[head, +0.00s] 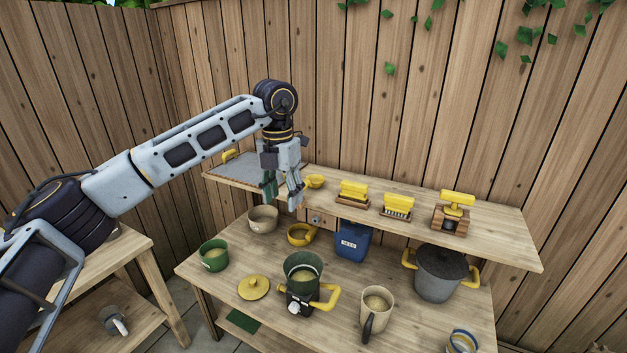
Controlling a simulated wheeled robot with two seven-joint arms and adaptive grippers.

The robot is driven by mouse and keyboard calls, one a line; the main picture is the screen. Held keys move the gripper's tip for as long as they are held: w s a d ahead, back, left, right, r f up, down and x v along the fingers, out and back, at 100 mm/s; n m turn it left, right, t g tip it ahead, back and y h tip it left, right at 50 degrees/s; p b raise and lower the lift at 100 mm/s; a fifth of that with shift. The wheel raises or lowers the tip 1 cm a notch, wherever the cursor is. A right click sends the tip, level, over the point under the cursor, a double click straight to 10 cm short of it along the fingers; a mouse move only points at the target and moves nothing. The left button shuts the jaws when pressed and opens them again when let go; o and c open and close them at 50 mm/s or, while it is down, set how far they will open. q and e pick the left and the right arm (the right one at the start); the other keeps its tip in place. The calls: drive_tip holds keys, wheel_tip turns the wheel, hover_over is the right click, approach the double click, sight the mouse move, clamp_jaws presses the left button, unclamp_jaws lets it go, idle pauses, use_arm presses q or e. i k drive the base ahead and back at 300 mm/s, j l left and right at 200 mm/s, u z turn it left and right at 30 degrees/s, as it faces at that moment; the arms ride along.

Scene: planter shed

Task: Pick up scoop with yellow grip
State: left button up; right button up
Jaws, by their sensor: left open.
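My left gripper (282,193) hangs fingers-down at the front edge of the raised shelf, open with nothing between its fingers. I cannot tell for sure which thing is the scoop with yellow grip. A small yellow handle (229,155) shows at the grey tray (248,169) on the shelf's left end, left of the gripper; what it belongs to is too small to tell. A yellow handle (328,298) also shows beside a green pot (303,268) on the lower table. A round yellow vessel with a side handle (301,235) sits below the gripper. My right gripper is out of view.
Yellow-topped brushes (352,193) and a wooden block with yellow top (453,212) stand along the shelf, right of a yellow bowl (316,181). Below are a blue container (353,243), a lidded grey pot (438,275) and a cream jug (375,308). A plank fence stands behind.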

sight(315, 182)
drive_tip(key=i, duration=0.9)
